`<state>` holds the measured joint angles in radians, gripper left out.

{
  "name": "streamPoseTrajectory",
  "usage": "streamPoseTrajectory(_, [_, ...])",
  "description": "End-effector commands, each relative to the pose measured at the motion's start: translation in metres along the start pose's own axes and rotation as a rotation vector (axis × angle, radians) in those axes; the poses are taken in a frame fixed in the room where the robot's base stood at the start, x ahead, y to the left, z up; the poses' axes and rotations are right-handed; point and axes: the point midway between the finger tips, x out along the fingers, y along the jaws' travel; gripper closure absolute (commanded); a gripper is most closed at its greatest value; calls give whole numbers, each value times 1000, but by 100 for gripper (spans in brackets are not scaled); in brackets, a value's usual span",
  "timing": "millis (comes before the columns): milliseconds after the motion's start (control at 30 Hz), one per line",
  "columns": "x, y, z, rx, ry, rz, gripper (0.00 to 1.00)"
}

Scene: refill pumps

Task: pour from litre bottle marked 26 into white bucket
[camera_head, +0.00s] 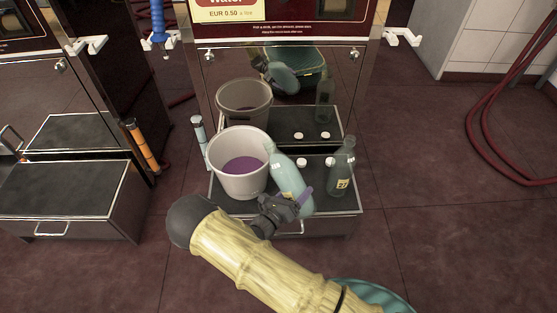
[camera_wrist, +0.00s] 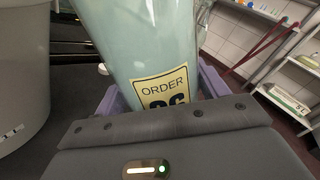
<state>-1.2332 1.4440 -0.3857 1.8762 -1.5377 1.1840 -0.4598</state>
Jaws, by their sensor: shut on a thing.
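The white bucket (camera_head: 228,185) stands upright on the left of the dark step, with purple showing inside it. My gripper (camera_head: 296,202) is shut around the lower part of a pale blue-green bottle (camera_head: 284,172). The bottle leans left, its neck at the bucket's right rim; I cannot tell whether its mouth is over the opening. No stream shows. In the wrist view, the bottle (camera_wrist: 140,35) fills the middle between purple fingers, with a yellow label reading ORDER and digits partly hidden, seemingly 26. The bucket (camera_wrist: 22,75) is at the left there.
A second bottle marked 27 (camera_head: 342,172) stands upright at the right of the step (camera_head: 325,204), close to the held bottle. A white cap (camera_head: 301,162) lies between them. The machine's mirrored front behind reflects the scene. An orange-handled tool (camera_head: 143,148) stands left. Floor at right is clear.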

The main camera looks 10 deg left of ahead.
Motion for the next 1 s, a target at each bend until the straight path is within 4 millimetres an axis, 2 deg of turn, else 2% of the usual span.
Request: streamPoseTrajectory(1000, [1,-11,-6,-101,-7,-5,98])
